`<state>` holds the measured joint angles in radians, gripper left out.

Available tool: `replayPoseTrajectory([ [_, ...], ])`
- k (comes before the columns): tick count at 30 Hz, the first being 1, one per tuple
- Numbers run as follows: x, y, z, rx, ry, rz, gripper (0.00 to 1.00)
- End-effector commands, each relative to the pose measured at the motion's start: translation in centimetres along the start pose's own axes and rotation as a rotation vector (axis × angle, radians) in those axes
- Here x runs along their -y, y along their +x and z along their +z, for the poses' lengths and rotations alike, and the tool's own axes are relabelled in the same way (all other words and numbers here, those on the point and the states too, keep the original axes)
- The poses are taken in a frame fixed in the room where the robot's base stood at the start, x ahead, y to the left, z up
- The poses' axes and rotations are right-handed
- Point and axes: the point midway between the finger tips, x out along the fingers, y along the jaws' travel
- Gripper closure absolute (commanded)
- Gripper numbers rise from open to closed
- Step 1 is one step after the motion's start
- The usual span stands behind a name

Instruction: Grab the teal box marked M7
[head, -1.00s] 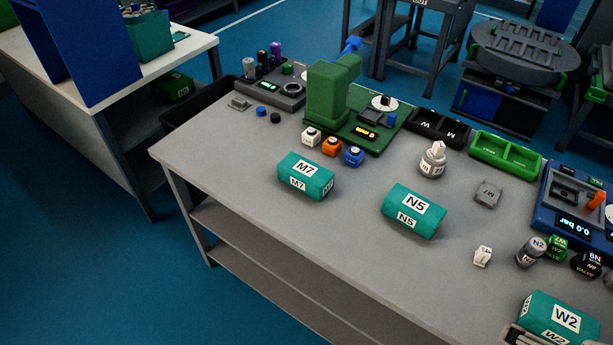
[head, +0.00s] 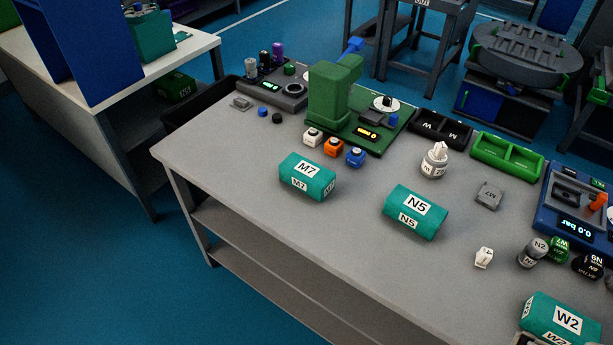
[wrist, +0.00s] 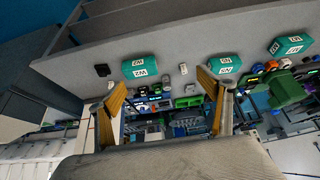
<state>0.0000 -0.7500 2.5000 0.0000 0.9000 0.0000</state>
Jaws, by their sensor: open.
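The teal box marked M7 (head: 307,177) lies on the grey table, left of the teal box marked N5 (head: 410,213) in the head view. White labels show on its top and front. In the wrist view, which looks upside down, the M7 box (wrist: 290,46) is at the upper right, beyond the N5 box (wrist: 225,67). My gripper (wrist: 162,84) is open and empty, with its two yellow-faced fingers wide apart. It is well away from the M7 box, nearer the teal W2 box (wrist: 147,68). My fingers are not clearly visible in the head view.
The W2 box (head: 563,320) is at the table's lower right. Behind M7 stand small white, orange (head: 333,147) and blue cubes and a green machine (head: 336,95). The grey table (head: 235,170) is bare left of M7.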

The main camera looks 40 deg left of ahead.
Motion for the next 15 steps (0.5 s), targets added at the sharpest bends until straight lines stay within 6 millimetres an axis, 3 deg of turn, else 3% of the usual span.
replayPoseTrajectory([
  [15, -0.10, 0.10, -0.70, -0.008, -0.005, 0.006, 0.30],
])
